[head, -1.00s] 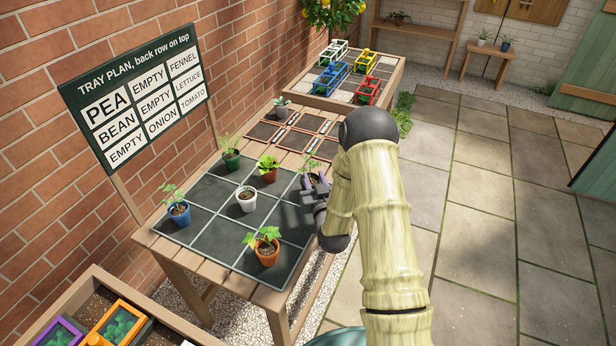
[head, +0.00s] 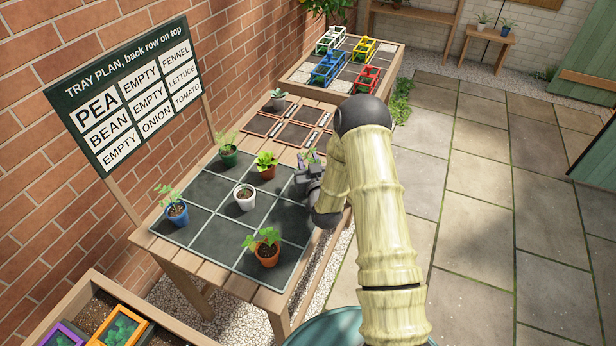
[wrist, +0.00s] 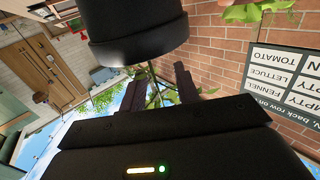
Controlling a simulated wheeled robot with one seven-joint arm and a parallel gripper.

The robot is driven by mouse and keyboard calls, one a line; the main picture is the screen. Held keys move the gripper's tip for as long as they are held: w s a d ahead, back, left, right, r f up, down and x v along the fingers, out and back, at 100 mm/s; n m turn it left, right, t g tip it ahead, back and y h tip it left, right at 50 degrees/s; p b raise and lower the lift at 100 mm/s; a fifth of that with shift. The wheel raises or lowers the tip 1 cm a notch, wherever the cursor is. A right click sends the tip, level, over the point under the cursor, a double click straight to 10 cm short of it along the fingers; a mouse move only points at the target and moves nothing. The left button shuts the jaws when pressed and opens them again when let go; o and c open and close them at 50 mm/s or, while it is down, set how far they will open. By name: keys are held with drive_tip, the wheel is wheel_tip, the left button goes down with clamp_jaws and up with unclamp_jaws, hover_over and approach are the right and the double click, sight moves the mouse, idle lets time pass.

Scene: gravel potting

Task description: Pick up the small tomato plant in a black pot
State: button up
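The small plant's black pot (wrist: 135,30) fills the top of the upside-down wrist view. Its thin stem and green leaves (wrist: 158,99) show between the two dark fingers of my gripper (wrist: 159,78). The fingers are apart, one on each side of the stem in the picture, near the pot's rim; contact cannot be made out. In the head view my gripper (head: 306,180) is at the tray's right edge. A few leaves (head: 311,157) show just behind it, and the pot is hidden there.
The dark tray (head: 208,227) holds plants in blue (head: 178,214), white (head: 245,200), orange (head: 268,254), red (head: 267,171) and green (head: 228,156) pots. A tray-plan sign (head: 130,90) stands at left by the brick wall. Paving at right is clear.

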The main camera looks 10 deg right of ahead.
drive_tip(key=shift+s, duration=0.15)
idle(0.3)
clamp_jaws()
drive_tip(key=shift+r, duration=0.1)
wheel_tip(320, 180, up, 10)
drive_tip(key=shift+b, duration=0.45)
idle(0.6)
